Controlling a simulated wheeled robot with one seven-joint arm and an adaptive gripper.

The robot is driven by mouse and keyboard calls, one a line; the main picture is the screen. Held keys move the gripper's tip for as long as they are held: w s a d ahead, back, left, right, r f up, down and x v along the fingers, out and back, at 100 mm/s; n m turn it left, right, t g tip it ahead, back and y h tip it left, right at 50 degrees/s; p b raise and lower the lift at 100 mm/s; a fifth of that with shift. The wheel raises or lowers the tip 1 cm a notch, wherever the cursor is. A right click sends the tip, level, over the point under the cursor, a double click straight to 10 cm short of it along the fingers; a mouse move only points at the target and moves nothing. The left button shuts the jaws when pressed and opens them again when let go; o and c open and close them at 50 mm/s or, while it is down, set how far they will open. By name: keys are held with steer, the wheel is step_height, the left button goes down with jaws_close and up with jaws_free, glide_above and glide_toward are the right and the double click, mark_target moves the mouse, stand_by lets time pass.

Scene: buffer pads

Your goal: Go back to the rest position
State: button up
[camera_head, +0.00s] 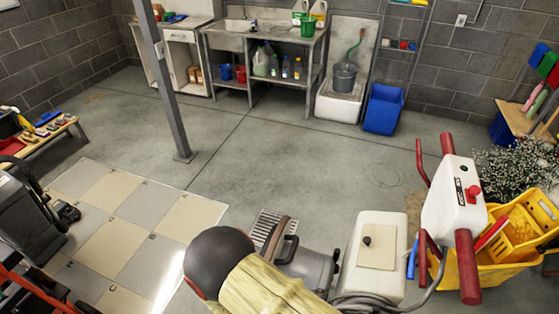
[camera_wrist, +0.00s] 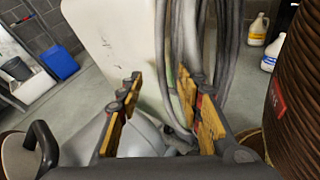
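My gripper (camera_wrist: 163,106) shows in the wrist view with its two yellow-padded fingers spread wide apart. Nothing is held between them. Behind the fingers, apart from them as far as I can tell, are grey hoses (camera_wrist: 187,40) and the white tank (camera_wrist: 118,35) of a floor machine. In the head view the machine's white tank (camera_head: 391,232), grey motor housing (camera_head: 308,270) and white control head with red handles (camera_head: 456,196) stand at the lower right. I cannot make out my gripper in the head view; a dark rounded shape and tan cover fill the bottom middle.
A brown ribbed stack or drum (camera_wrist: 292,95) stands close at the right in the wrist view. A yellow mop bucket (camera_head: 520,245) stands right of the machine. A grey post (camera_head: 168,85) rises left of centre. A blue bin (camera_head: 384,109) is by the back wall. The middle floor is clear.

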steer(key=s+a+r+m+g+y, duration=0.1)
steer(key=s+r+m+g+y, duration=0.2)
steer(key=r+m+y, duration=0.6)
steer(key=s+a+r+m+g+y, duration=0.2)
steer(key=r+m+g, duration=0.15)
steer(key=r, duration=0.85)
steer(key=d+r+m+t+y, duration=0.1)
steer(key=d+r+m+t, duration=0.2)
steer(key=r, duration=0.6)
steer(key=d+r+m+t+y, duration=0.1)
steer(key=d+r+m+t, duration=0.2)
steer(key=r, duration=0.6)
steer(key=shift+d+m+t+y, duration=0.35)
steer(key=shift+d+m, duration=0.3)
steer(key=shift+d, duration=0.6)
steer(key=shift+s+f, duration=0.1)
steer(key=shift+s, duration=0.05)
steer(key=shift+c, duration=0.8)
